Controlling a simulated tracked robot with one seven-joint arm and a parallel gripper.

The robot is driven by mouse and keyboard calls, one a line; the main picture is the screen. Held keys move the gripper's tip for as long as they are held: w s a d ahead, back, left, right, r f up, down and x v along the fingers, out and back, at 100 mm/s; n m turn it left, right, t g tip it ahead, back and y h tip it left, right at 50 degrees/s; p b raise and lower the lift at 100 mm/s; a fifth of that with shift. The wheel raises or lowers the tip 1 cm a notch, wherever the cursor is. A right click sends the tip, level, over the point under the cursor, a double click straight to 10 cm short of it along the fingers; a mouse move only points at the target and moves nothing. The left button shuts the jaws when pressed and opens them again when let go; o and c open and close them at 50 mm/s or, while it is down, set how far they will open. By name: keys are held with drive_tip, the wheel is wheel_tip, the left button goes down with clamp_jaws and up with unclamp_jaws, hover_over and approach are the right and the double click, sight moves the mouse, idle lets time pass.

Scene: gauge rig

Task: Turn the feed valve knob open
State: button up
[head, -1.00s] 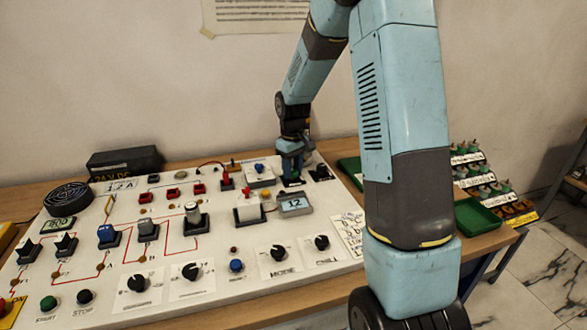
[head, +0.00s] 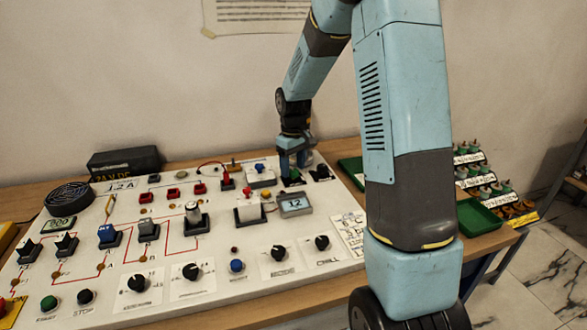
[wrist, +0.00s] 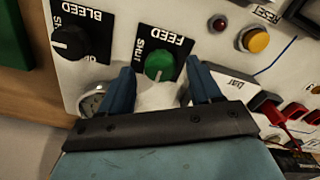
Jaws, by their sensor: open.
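The feed valve knob (wrist: 158,66) is green and round, on a black plate marked FEED and SHUT in the wrist view. My gripper (wrist: 160,78) is open, with one blue finger on each side of the knob; I cannot tell whether either finger touches it. In the head view my gripper (head: 294,174) points down at the back right of the white panel, and the feed knob is mostly hidden beneath it.
A black BLEED knob (wrist: 70,43) sits to the left of the feed knob in the wrist view. A round gauge (wrist: 92,101) lies close to the left finger. A yellow button (wrist: 258,40) and a red lamp (wrist: 219,23) are to the right. A green tray (head: 478,216) stands right of the panel.

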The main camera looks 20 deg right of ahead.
sight(293, 170)
wheel_tip(293, 170, up, 13)
drive_tip(key=shift+f, duration=0.2)
idle(0.4)
drive_tip(key=s+r+m+t, duration=0.1)
drive_tip(key=s+r, duration=0.4)
drive_tip(key=s, duration=0.3)
drive_tip(key=s+r+m+t, duration=0.2)
drive_tip(key=s+r, duration=0.3)
drive_tip(key=s, duration=0.2)
drive_tip(key=s+m+t, duration=0.2)
drive_tip(key=s, duration=1.5)
drive_tip(key=shift+d+m+t, duration=0.15)
drive_tip(key=shift+m+t, duration=0.15)
